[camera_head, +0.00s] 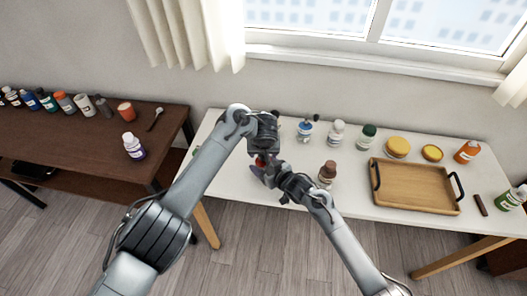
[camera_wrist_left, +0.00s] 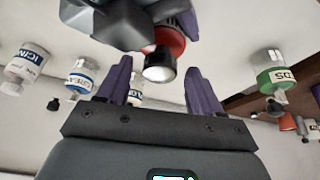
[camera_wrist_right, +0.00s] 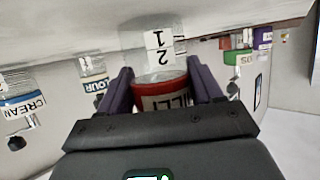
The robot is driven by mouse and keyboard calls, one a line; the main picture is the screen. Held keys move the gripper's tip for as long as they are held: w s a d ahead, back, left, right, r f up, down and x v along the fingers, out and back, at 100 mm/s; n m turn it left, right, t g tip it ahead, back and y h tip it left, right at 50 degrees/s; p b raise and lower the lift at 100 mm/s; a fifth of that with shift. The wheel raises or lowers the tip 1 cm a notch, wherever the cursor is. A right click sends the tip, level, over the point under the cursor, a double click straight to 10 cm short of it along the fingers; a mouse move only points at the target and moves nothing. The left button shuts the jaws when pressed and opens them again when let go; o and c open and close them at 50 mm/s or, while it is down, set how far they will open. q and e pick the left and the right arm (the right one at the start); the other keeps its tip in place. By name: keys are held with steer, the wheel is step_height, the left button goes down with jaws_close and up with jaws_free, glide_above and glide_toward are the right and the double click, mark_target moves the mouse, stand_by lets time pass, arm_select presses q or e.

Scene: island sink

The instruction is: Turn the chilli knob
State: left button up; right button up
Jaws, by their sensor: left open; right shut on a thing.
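The chilli jar has a red band with a partly visible label (camera_wrist_right: 162,90) in the right wrist view. My right gripper (camera_wrist_right: 160,80) is shut on it, with one finger on each side. A pale part marked 1 and 2 (camera_wrist_right: 158,45) lies beyond the band. In the head view a bit of red (camera_head: 260,161) shows between the arms; most of the jar is hidden. In the left wrist view, the red jar (camera_wrist_left: 171,40) ends in a dark and whitish round knob (camera_wrist_left: 159,66). My left gripper (camera_wrist_left: 158,75) is open, its fingers spread on either side of the knob, with gaps visible.
A brown-capped jar (camera_head: 327,173) stands close to my right arm. Several jars, including a green-capped one (camera_head: 366,135), line the white table's back. A wooden tray (camera_head: 415,184) is at right. A dark table (camera_head: 70,145) with bottles stands at left.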

arm_select(q)
steer(key=c, duration=1.1)
steer(key=shift+m, duration=0.3)
steer(key=m+h, duration=0.1)
steer(key=m, duration=0.2)
steer(key=shift+a+m+h, duration=0.1)
steer(key=shift+m+h, duration=0.2)
steer(key=m+g+h, duration=0.1)
steer(key=m, duration=0.2)
steer(key=shift+m, duration=0.3)
steer(key=shift+w+a+r+m+g+h, duration=0.15)
steer(key=shift+m+h, duration=0.1)
steer(key=shift+m, duration=0.35)
steer(key=shift+d+f+m+g+h, duration=0.15)
steer(key=shift+m+h, duration=0.1)
steer(key=shift+m, duration=0.35)
steer(key=m, duration=0.3)
steer(key=shift+g+h, duration=0.3)
steer(key=shift+g, duration=0.1)
steer(key=shift+w+a+r+m+g, duration=0.15)
steer(key=shift+m+g, duration=0.25)
steer(key=shift+m, duration=0.7)
